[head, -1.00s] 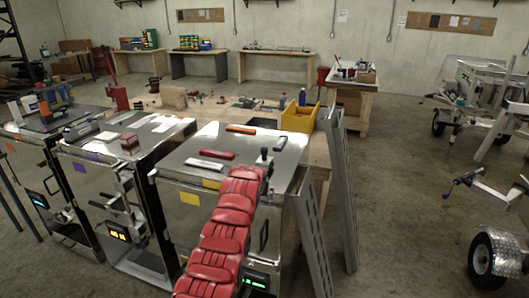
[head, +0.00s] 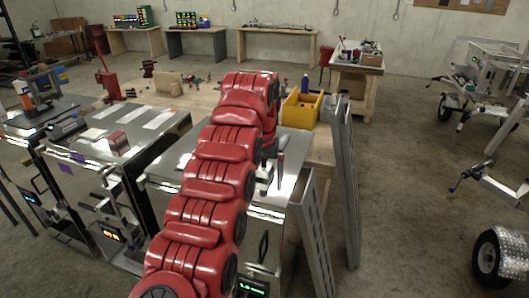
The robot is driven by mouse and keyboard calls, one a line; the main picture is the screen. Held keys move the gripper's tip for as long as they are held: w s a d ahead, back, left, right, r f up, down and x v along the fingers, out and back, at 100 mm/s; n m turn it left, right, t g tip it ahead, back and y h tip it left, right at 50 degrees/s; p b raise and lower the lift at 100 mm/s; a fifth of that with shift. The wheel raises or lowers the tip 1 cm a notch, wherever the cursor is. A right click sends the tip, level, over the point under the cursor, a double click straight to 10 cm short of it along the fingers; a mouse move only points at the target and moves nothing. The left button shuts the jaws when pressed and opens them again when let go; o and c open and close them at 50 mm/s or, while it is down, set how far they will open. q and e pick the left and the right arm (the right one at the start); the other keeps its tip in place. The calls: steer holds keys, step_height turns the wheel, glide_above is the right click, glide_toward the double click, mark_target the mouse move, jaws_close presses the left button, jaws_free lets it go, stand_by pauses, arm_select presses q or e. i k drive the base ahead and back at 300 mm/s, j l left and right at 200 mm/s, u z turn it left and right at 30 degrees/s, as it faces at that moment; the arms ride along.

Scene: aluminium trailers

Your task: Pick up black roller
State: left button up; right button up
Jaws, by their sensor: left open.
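My left arm, red and segmented, reaches up from the bottom over the nearest steel cabinet (head: 168,172) and bends down at its far end. My left gripper (head: 270,178) hangs low over the right part of that cabinet's top, open, partly behind the arm. I cannot make out the black roller for certain. The arm covers most of this cabinet top and what lies on it. My right gripper is not in view.
A yellow bin (head: 301,110) stands on the wooden table behind the cabinet, with a blue bottle (head: 305,84) beside it. Grey metal ramps (head: 346,180) lean at the right. A second steel cabinet (head: 150,128) stands left. The floor to the right is open up to the trailers.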

mark_target(263, 171)
steer(key=i, duration=1)
steer(key=j, duration=0.1)
steer(key=k, duration=0.05)
